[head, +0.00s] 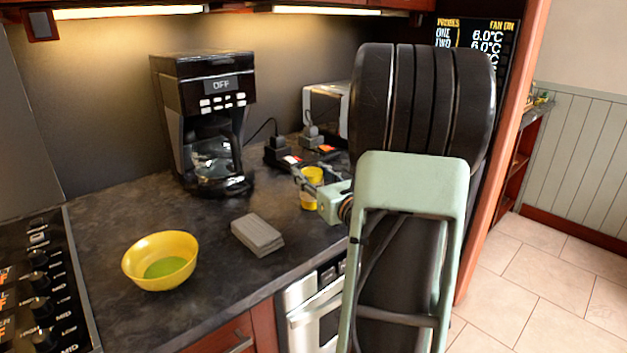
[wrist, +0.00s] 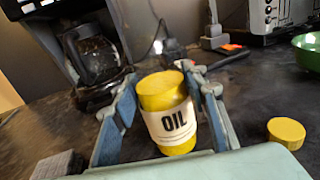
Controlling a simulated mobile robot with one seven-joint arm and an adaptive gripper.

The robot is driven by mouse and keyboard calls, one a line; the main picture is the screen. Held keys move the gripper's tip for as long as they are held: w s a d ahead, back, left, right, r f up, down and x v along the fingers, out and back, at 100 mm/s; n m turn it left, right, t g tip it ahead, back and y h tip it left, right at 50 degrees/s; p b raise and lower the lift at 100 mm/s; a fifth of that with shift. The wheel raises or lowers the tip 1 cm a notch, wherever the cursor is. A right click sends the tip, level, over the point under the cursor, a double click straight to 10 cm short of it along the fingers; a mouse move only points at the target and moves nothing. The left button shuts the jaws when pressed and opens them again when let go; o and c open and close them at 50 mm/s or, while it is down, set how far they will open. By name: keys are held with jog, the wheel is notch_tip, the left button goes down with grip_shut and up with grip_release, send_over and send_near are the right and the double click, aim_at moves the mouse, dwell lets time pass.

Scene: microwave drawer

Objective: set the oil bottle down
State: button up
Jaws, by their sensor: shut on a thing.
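The oil bottle (wrist: 178,120) is a yellow cylinder with a white label reading OIL. In the wrist view it stands upright between the two blue-grey fingers of my gripper (wrist: 163,88), which is shut on it. In the head view the yellow bottle (head: 312,176) shows at my gripper (head: 311,184), over the dark countertop (head: 215,225) near its front edge. The fingers and my arm cover part of it there. I cannot tell whether its base touches the counter.
A grey block (head: 257,235) and a yellow bowl (head: 160,260), green inside, lie to the left. A coffee maker (head: 205,125) stands behind. Black plugs (head: 279,152) lie behind the bottle. In the wrist view a short yellow cylinder (wrist: 286,131) and green bowl (wrist: 308,52) are at right.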

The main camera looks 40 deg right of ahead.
jog(key=shift+f, duration=0.1)
jog(key=o, duration=1.4)
jog(key=shift+a, duration=0.1)
jog(key=shift+s, duration=0.1)
jog(key=s, duration=0.4)
jog(key=s+a, duration=0.1)
jog(key=s, duration=0.2)
jog(key=s+a, duration=0.1)
jog(key=s, duration=0.3)
jog(key=shift+s+a+p, duration=0.1)
jog(key=shift+s+p, duration=0.25)
jog(key=shift+w, duration=0.1)
